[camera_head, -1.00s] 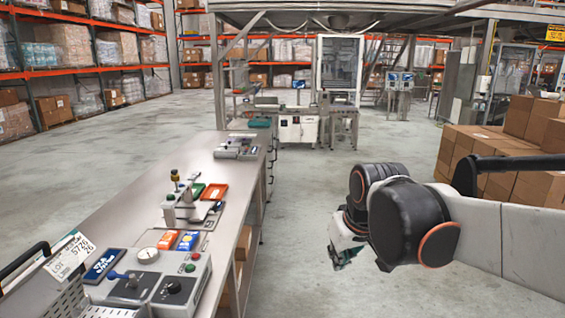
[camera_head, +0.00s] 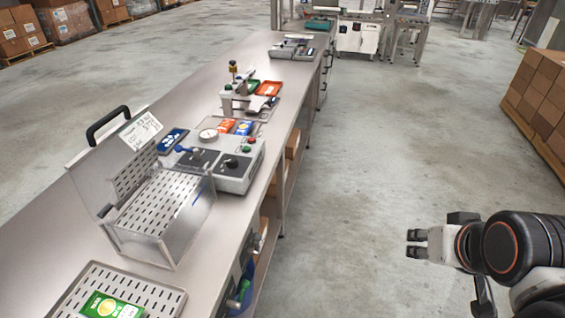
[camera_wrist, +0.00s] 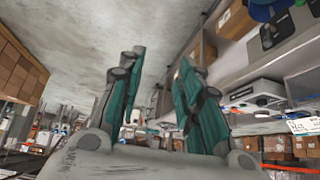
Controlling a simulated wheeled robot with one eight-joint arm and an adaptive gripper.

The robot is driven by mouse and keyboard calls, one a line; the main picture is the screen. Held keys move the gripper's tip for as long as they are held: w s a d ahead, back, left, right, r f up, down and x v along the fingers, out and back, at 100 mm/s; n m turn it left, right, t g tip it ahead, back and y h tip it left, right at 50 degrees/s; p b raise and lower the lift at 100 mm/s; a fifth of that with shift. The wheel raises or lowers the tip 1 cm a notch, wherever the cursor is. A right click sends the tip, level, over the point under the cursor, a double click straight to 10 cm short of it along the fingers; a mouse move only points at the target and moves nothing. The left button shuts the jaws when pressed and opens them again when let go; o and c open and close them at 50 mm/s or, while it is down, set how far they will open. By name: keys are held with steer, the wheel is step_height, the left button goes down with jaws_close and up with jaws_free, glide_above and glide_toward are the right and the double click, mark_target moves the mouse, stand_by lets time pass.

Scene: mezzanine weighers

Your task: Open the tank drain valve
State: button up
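I cannot tell for certain which part is the drain valve; the blue lever is one lever-like part. Blue and green parts (camera_head: 240,290) also show low at the bench's front side. My gripper (camera_head: 413,244) is over the aisle, right of the bench and apart from it. In the wrist view its fingers (camera_wrist: 160,75) are spread and empty.
The long steel bench (camera_head: 75,235) runs along the left. A perforated tray (camera_head: 70,292) with a green packet lies at its near end. Stacked cartons (camera_head: 540,95) stand at right. The aisle floor (camera_head: 390,150) is clear.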

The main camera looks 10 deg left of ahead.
steer(key=w+a+m+g+y, duration=0.2)
steer(key=w+a+m, duration=0.6)
steer(key=w, duration=0.2)
steer(key=m+g+y+b, duration=0.3)
steer(key=m+g+b, duration=0.1)
steer(key=m, duration=0.9)
glide_above(259, 236)
steer(key=d, duration=0.5)
step_height(259, 236, down, 18)
steer(key=b+x, duration=0.1)
steer(key=x, duration=0.3)
steer(key=s+b+x, duration=0.1)
steer(key=b+x, duration=0.1)
steer(key=x, duration=0.3)
steer(key=b+x, duration=0.2)
steer(key=x, duration=0.2)
steer(key=shift+s+d+f, duration=0.1)
steer(key=shift+d+f, duration=0.2)
steer(key=shift+f, duration=0.15)
